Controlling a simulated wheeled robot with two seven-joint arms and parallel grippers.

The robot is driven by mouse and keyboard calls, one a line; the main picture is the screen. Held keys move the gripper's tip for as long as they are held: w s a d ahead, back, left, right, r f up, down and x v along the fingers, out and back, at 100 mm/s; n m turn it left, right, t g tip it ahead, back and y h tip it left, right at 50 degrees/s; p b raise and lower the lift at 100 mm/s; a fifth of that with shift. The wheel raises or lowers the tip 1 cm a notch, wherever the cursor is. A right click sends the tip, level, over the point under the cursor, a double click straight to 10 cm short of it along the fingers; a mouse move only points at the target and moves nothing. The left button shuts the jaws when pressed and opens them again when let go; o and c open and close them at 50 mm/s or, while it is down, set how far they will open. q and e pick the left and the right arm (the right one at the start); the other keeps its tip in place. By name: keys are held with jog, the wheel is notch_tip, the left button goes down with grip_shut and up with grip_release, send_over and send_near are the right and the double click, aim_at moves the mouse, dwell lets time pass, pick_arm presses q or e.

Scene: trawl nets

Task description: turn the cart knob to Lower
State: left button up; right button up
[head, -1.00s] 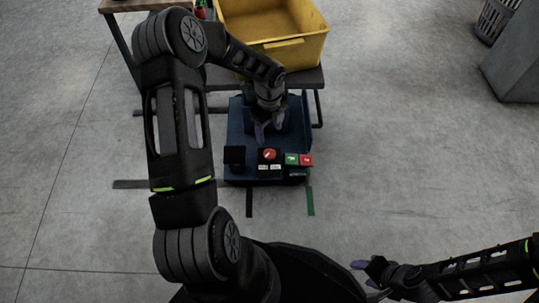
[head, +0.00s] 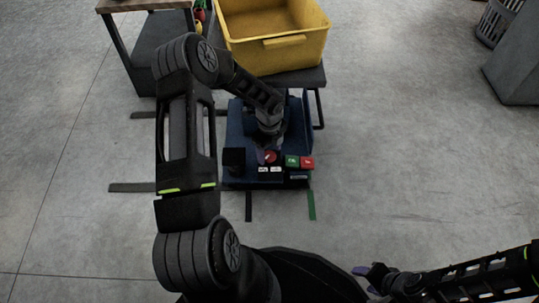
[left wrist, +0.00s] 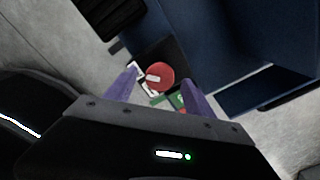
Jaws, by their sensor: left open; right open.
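The blue cart (head: 299,122) stands on the floor, with a control panel at its near edge. The red round knob (head: 270,157) on that panel bears a white mark; it also shows in the left wrist view (left wrist: 162,72). White labels (head: 270,170) sit just in front of it, too small to read. My left gripper (head: 265,154) is over the panel at the knob, pointing down. In the left wrist view its purple fingers (left wrist: 160,79) are open, one on each side of the knob; contact cannot be told. My right gripper (head: 367,276) is open and empty, away from the cart.
A yellow bin (head: 275,58) stands on a table behind. Floor right of the cart is clear.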

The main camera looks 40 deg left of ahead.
pick_arm(q)
jog(key=shift+f, duration=0.55)
jog(key=c, duration=1.4)
